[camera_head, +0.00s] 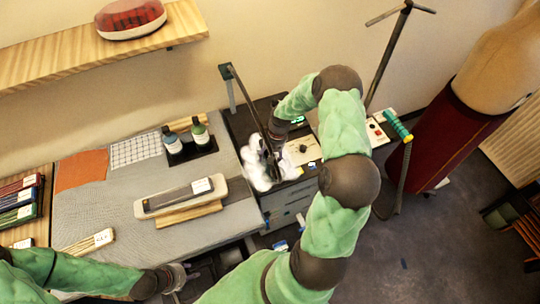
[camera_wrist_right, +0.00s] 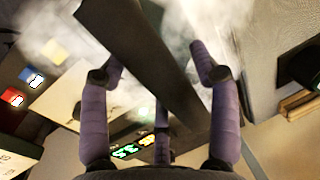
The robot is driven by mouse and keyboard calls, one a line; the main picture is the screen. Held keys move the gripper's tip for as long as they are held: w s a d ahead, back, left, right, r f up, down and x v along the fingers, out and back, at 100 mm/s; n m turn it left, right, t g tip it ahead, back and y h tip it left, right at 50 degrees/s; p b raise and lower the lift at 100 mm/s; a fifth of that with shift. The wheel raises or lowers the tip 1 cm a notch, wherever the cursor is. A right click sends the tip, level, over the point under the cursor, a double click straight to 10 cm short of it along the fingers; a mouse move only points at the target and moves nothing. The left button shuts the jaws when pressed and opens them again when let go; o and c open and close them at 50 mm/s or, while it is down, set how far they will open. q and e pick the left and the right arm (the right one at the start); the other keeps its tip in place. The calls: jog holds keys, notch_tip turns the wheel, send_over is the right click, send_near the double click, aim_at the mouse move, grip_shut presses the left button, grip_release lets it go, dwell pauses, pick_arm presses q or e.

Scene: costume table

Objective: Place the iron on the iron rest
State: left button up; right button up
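White steam (camera_head: 258,168) billows over the dark-topped cabinet right of the table. I cannot make out a clear iron there; a dark shape (camera_head: 268,153) shows in the steam. I cannot identify the iron rest for sure. My right gripper (camera_head: 272,140) points down beside the steam, partly hidden by its own arm. In the right wrist view its fingers (camera_wrist_right: 160,75) stand wide apart. A long dark bar (camera_wrist_right: 145,55) passes between or beyond them, with no clear contact. My left gripper (camera_head: 178,278) is at the bottom edge, beside the table's front; its fingers are too small to judge.
A cream tray with a dark grey bar (camera_head: 180,196) lies on the grey-covered table (camera_head: 120,210). Two bottles (camera_head: 187,140) stand behind it. A dark slanted post (camera_head: 250,110) rises by the steam. A box with a dial (camera_head: 302,150) sits right. A dress form (camera_head: 480,90) stands far right.

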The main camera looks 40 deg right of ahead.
jog(key=shift+r, duration=0.1)
notch_tip(320, 180, up, 12)
jog(key=d, duration=0.2)
jog(key=shift+s, duration=0.35)
jog(key=shift+d, duration=0.1)
dwell(0.4)
